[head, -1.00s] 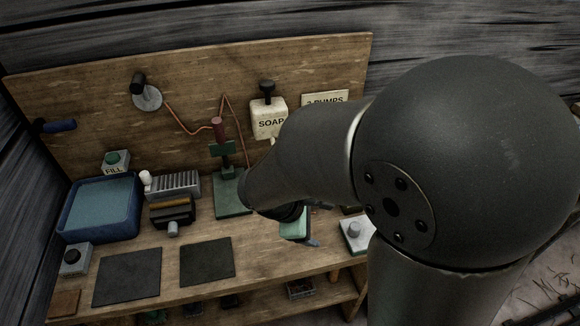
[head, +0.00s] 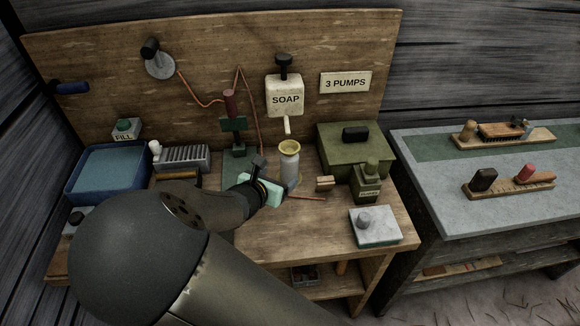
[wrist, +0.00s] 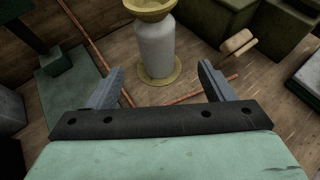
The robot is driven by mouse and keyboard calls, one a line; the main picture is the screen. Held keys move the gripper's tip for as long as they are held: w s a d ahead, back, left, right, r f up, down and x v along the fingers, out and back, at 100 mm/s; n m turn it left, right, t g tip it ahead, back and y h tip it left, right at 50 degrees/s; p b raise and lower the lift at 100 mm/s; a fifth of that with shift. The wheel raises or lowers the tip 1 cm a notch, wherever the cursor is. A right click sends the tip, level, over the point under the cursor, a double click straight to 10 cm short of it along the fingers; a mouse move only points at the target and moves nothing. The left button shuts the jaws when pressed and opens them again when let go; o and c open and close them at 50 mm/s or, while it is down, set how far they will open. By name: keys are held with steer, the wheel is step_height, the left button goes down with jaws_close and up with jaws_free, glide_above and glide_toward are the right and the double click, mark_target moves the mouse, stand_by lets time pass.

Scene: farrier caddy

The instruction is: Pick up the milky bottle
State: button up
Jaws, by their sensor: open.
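The milky bottle (head: 289,172) stands upright on the wooden bench below the soap dispenser. It is a pale cylinder with a flared yellowish top and a yellowish base ring. My gripper (head: 274,187) is just left of and in front of it in the head view, its fingers too small to make out there. In the wrist view the bottle (wrist: 155,48) stands beyond my open gripper (wrist: 160,72), roughly centred between the two fingers. Nothing is held, and the bottle's top is cut off by the upper edge of that view.
A soap dispenser (head: 285,97) hangs above the bottle. A thin reddish rod (wrist: 205,91) lies near the bottle's base. A blue basin (head: 107,174) is far left.

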mark_target(285, 165)
steer(key=x, duration=0.4)
steer(key=shift+w, duration=0.1)
steer(key=x, duration=0.5)
steer(key=shift+w, duration=0.3)
steer(key=shift+r, duration=0.1)
steer(key=c, duration=1.4)
steer(key=shift+r+p, duration=0.45)
steer(key=shift+r, duration=0.15)
steer(key=shift+s+a+r+p, duration=0.15)
steer(key=shift+r+p, duration=0.2)
steer(key=s+a+p, duration=0.2)
steer(key=s+a, duration=0.4)
steer(key=s, duration=0.7)
steer(key=s+a+p, duration=0.3)
steer(key=s+a, duration=0.3)
steer(key=s, duration=0.8)
steer(key=s+a+p, duration=0.3)
steer(key=s+a, duration=0.4)
steer(key=s, duration=0.6)
steer(key=shift+s+f, duration=0.2)
steer(key=shift+s, duration=0.1)
